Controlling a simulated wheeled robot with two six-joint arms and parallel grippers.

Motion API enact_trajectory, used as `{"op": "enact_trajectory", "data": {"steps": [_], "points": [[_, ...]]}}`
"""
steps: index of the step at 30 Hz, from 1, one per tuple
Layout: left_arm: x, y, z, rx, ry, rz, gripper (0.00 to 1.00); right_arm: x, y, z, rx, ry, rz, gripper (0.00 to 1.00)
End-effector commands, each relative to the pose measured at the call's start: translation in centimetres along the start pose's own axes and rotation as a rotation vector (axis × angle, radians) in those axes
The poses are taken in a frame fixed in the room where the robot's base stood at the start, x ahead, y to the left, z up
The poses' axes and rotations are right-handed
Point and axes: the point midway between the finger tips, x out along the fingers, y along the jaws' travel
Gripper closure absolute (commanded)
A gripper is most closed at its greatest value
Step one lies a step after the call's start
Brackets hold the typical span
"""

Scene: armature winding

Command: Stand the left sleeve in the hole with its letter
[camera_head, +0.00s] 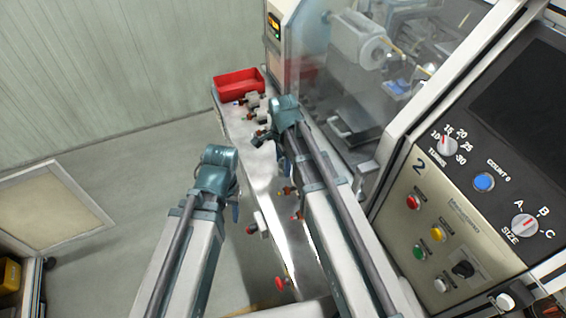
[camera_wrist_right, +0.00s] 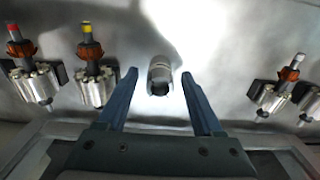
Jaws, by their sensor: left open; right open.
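A short grey metal sleeve (camera_wrist_right: 159,76) with a dark opening shows in the right wrist view, on a pale metal surface. My right gripper (camera_wrist_right: 159,82) is open, one finger on each side of the sleeve, with visible gaps. In the head view my right gripper (camera_head: 261,137) is over the bench, beside the parts, and the sleeve is too small to pick out. My left gripper (camera_head: 235,211) is open, lower left at the bench's edge. No letter on the sleeve and no lettered hole can be made out.
A red bin (camera_head: 222,95) is at the bench's far end. The winding machine's panel (camera_head: 440,215), with a SIZE dial (camera_head: 524,225), is at right.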

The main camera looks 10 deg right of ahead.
Motion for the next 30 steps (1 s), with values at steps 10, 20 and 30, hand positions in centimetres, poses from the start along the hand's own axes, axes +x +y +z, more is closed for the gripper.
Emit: {"op": "enact_trajectory", "data": {"steps": [10, 20, 30], "points": [[-1.5, -0.1, 0.1, -0.003, 0.000, 0.001, 0.50, -1.5, 0.0, 0.0, 0.000, 0.000, 0.000, 0.32], [-6.0, -0.6, 0.4, -0.009, 0.000, 0.002, 0.50, -6.1, 0.0, 0.0, 0.000, 0.000, 0.000, 0.32], [-11.1, -1.0, 0.7, -0.007, -0.003, 0.002, 0.50, -11.2, 0.0, 0.0, 0.000, 0.000, 0.000, 0.32]]}}
